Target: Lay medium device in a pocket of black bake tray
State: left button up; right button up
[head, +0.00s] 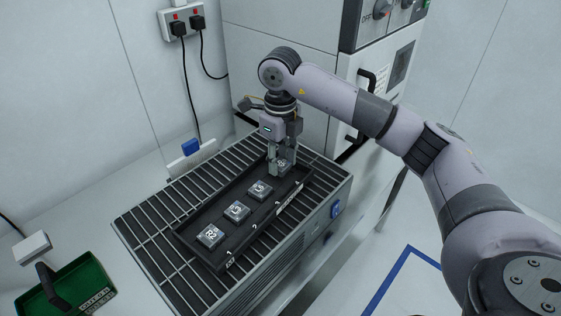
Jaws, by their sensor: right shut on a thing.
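The black bake tray (221,264) lies on a slatted grey unit, running from lower left to upper right. Three square grey devices with white markings sit in it: one near the lower end (210,236), one in the middle (237,211) and one further up (260,190). My right gripper (280,168) points down over the tray's upper end. It is shut on another grey device (284,167), partly hidden by the fingers. I cannot tell whether this device touches the pocket floor. My left gripper is not in view.
The slatted unit (150,236) stands on a white bench. A green bin (82,284) with a black handle is at the lower left. A grey cabinet with a door (385,85) stands behind. Cables hang from a wall socket (182,20).

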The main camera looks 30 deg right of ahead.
jog(key=shift+f, duration=0.95)
jog(key=shift+d, duration=0.1)
jog(key=o, duration=0.8)
jog(key=shift+f, duration=0.1)
